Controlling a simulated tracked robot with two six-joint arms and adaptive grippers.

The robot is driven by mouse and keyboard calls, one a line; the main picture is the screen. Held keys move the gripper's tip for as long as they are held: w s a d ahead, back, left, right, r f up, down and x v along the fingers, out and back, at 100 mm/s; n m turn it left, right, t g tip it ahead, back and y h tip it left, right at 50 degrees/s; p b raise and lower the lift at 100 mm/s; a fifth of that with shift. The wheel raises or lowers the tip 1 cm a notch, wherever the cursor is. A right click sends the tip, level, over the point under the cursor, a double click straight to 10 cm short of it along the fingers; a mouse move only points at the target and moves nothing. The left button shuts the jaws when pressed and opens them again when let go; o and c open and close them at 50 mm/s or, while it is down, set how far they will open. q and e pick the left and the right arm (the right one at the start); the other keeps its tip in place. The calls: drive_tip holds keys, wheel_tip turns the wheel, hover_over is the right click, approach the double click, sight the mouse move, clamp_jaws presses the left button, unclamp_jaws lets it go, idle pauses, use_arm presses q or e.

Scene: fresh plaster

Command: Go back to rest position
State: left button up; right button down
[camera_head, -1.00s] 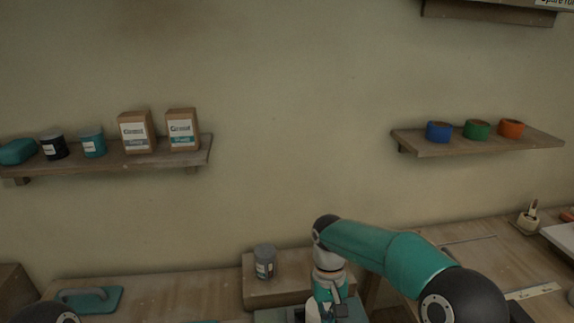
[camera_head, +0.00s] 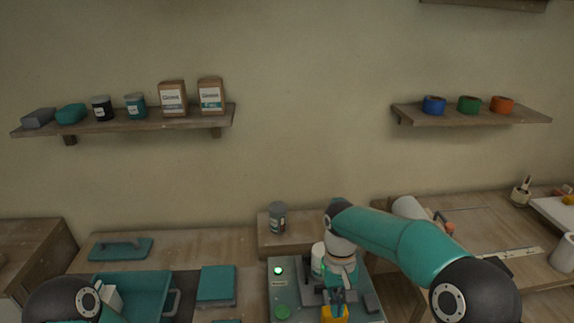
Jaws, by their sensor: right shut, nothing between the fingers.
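My right arm comes in from the lower right, and its gripper (camera_head: 335,297) points down over a grey-green station plate (camera_head: 283,297) on the bench. The gripper is shut with nothing between its fingers. A yellow thing (camera_head: 334,314) shows just below it at the bottom edge; I cannot tell whether they touch. Of my left arm, only a dark joint and a white part show at the lower left; its gripper is not in view.
A teal tray (camera_head: 150,287) and a teal block (camera_head: 216,284) are left of the station. A grey can (camera_head: 277,216) stands on a wooden box behind. Wall shelves hold cans and cartons (camera_head: 173,98) at left, and tape rolls (camera_head: 469,104) at right.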

drive_tip(key=s+d+f+m+g+y+b, duration=0.1)
drive_tip(key=s+d+f+g, duration=0.15)
drive_tip(key=s+f, duration=0.3)
drive_tip(key=s+d+f+g, duration=0.1)
drive_tip(key=s+d+f, duration=0.25)
drive_tip(key=f, duration=0.25)
drive_tip(key=s+a+f+m+t+y, duration=0.1)
drive_tip(key=s+a+f+t+y, duration=0.15)
drive_tip(key=s+f, duration=0.45)
drive_tip(key=s+a+f+m+t+y, duration=0.1)
drive_tip(key=s+a+f, duration=0.3)
drive_tip(key=s, duration=0.6)
drive_tip(key=shift+w+d+f+t+b, duration=0.1)
drive_tip(key=shift+w+d+f+t, duration=0.2)
drive_tip(key=shift+w+t, duration=0.35)
drive_tip(key=shift+w+d+f+t+b, duration=0.15)
drive_tip(key=shift+w+f+t, duration=0.3)
drive_tip(key=shift+w, duration=0.35)
drive_tip(key=shift+w+d+f+t+b, duration=0.15)
drive_tip(key=shift+w+f+t, duration=0.1)
drive_tip(key=shift+w+t, duration=0.45)
